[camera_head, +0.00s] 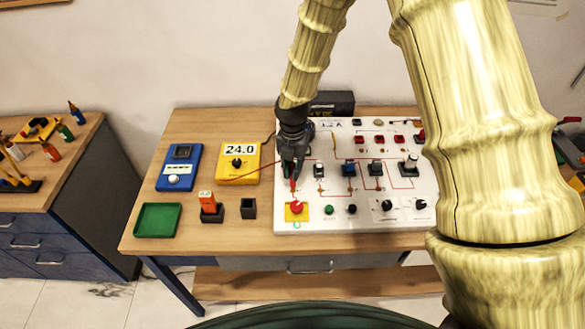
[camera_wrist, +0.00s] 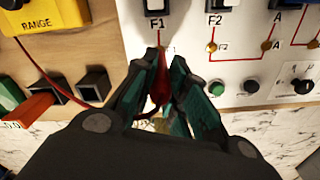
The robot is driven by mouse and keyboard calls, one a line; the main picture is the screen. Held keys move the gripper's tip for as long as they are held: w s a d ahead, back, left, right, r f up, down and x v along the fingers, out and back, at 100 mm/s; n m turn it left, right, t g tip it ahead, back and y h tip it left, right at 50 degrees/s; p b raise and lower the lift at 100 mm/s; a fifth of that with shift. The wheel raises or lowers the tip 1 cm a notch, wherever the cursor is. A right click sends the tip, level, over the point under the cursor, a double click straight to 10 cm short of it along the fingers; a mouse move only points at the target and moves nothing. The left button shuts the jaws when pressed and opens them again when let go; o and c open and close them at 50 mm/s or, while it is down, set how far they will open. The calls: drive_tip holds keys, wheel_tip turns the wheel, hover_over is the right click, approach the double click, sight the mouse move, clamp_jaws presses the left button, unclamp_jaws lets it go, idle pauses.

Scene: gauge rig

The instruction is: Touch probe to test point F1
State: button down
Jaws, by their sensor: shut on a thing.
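My gripper (camera_head: 293,168) is over the left part of the white gauge panel (camera_head: 400,184). In the wrist view my gripper (camera_wrist: 172,75) is shut on a red probe (camera_wrist: 161,82). The probe's tip points up the picture, just below the printed F1 label (camera_wrist: 157,24). Test point F1 is hidden behind the tip. I cannot tell whether the tip touches it or hovers. The brass test point F2 (camera_wrist: 212,47) shows to the right. In the head view the red probe (camera_head: 293,184) shows below my fingers.
A yellow meter (camera_head: 239,163) reading 24.0 has a red lead (camera_wrist: 52,78) running toward the probe. Left are a blue device (camera_head: 179,167), a green tray (camera_head: 157,220), an orange probe-like block (camera_head: 208,202) and an empty dark holder (camera_head: 248,208). A red button (camera_head: 297,207) sits below my gripper.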

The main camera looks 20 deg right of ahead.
idle(0.4)
drive_tip(key=shift+r+p, duration=2.05)
drive_tip(key=shift+r, duration=1.95)
